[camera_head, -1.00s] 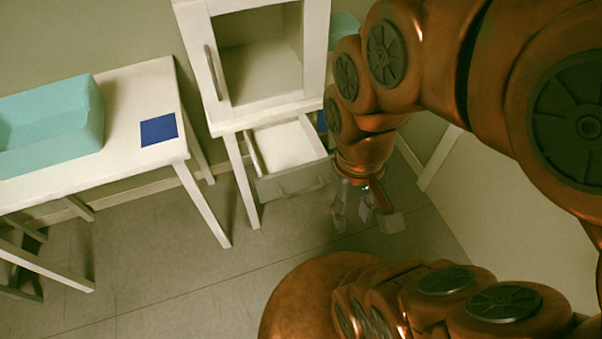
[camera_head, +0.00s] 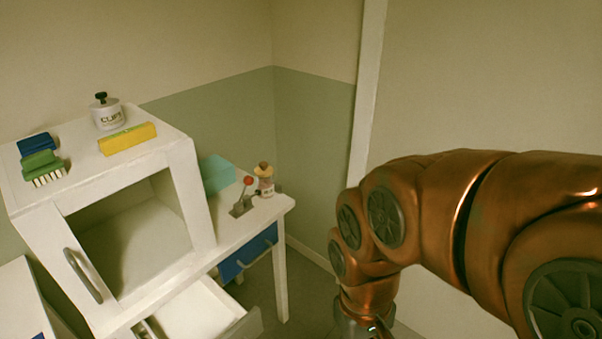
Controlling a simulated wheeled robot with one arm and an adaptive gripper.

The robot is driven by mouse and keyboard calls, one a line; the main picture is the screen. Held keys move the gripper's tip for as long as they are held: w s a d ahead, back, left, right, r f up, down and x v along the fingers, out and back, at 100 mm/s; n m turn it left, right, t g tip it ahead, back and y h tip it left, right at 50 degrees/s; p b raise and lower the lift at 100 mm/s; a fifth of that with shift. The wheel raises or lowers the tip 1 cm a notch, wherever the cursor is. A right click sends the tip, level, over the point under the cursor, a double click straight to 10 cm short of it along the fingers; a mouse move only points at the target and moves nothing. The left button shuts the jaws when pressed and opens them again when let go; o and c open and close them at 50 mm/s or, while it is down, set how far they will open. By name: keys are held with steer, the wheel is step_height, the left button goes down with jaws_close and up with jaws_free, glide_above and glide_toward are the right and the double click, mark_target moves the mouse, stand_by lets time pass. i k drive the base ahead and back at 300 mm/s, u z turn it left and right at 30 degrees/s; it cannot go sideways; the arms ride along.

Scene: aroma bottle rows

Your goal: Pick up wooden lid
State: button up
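A small bottle (camera_head: 265,187) with a pale label stands on the right end of the white table. Its brown wooden lid (camera_head: 264,168) sits on top of it, upright. My gripper (camera_head: 364,328) shows only as its upper part at the bottom edge, below and to the right of the bottle and well apart from it. Its fingers are cut off by the frame, so I cannot see whether they are open or hold anything.
A red-knobbed lever (camera_head: 248,182) stands close left of the bottle, with a teal box (camera_head: 217,174) behind it. An open white cabinet (camera_head: 190,190) stands left, carrying a jar (camera_head: 107,115), yellow box (camera_head: 127,138) and green brush (camera_head: 41,166). A drawer (camera_head: 247,325) is pulled out below.

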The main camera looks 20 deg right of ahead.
mark_target(265, 171)
steer(key=z, duration=1.5)
steer(key=i, duration=1.1)
steer(key=u, duration=3.2)
steer(key=i, duration=0.5)
steer(key=z, duration=0.1)
